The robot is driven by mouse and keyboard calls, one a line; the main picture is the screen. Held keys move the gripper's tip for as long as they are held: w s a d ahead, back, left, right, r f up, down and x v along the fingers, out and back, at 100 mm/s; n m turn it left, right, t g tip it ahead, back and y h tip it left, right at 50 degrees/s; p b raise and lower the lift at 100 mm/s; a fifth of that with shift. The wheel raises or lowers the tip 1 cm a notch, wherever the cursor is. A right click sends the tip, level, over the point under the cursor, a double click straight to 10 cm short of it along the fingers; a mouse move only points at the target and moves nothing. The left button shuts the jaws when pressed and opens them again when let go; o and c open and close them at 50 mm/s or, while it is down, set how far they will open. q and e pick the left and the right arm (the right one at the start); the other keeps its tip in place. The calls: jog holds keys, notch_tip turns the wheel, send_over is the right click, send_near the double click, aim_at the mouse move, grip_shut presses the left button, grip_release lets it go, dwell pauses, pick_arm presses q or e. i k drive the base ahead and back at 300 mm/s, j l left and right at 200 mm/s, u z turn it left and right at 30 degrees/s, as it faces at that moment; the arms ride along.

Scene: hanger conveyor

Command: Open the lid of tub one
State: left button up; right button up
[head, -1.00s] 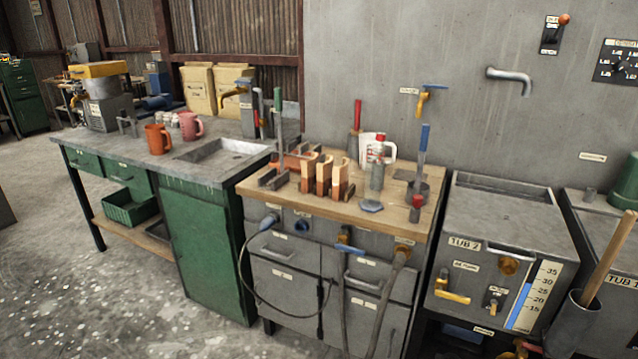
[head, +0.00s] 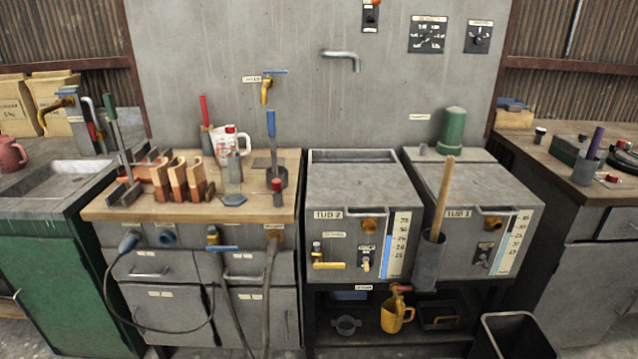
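Tub one (head: 462,262) is a grey metal box right of centre, marked "TUB 1", with a blue level gauge and a brass fitting on its front. Its flat grey lid (head: 480,188) lies closed on top. A handle-like slot shows at the lid's front edge. A wooden-handled tool (head: 440,198) stands in a grey cylinder holder in front of tub one's left side and hides part of it. A green cylinder (head: 452,130) stands behind the lid. Neither of my grippers shows in the head view.
Tub two (head: 345,254) stands directly left of tub one. A wooden-topped workbench (head: 255,213) with tools and blocks is further left. A right bench (head: 600,200) stands beside tub one. A black open bin (head: 510,335) is on the floor in front, near the right.

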aim_at(477, 185)
jog(key=i+l+z, duration=0.7)
jog(key=i+l, duration=0.2)
